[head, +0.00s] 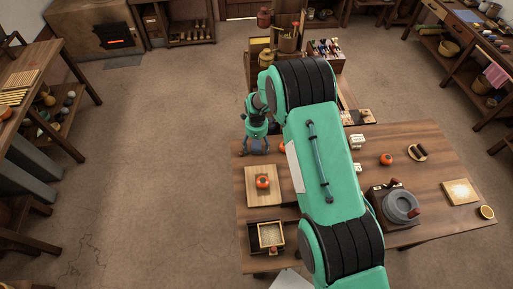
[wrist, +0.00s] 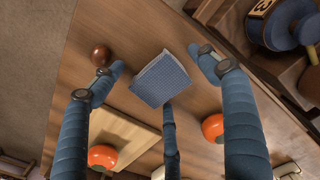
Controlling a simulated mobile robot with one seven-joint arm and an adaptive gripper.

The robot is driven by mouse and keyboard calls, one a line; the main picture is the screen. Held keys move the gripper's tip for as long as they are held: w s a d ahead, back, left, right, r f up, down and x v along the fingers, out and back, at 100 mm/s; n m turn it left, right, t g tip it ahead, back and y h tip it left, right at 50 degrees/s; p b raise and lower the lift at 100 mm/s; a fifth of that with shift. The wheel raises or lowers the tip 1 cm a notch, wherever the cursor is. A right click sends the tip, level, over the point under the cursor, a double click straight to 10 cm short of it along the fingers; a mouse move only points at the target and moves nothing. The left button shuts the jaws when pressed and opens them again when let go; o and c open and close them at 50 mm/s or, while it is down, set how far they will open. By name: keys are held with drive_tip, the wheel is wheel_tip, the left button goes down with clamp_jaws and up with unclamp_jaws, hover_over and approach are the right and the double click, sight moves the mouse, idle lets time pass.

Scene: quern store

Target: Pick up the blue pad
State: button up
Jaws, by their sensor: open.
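The blue pad (wrist: 160,80) is a small, square, blue checked cloth-like piece on the wooden table (wrist: 90,38) in the wrist view. It lies between the tips of my open three-fingered gripper (wrist: 158,72). The lower finger's tip overlaps the pad's lower edge in the picture; I cannot tell whether it touches. In the head view my gripper (head: 254,147) is over the table's far left corner, and the pad is not discernible there.
A brown ball (wrist: 101,55) is close to the left fingertip. A board (head: 253,199) bears a tomato (head: 262,182); another tomato (wrist: 213,127) is beside the right finger. A dark tray (head: 253,238), a grey quern (head: 401,206) and a blue-wheeled object (wrist: 285,25) stand around.

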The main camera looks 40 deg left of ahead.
sight(257, 145)
drive_tip(key=c, duration=1.3)
drive_tip(key=shift+r, duration=5)
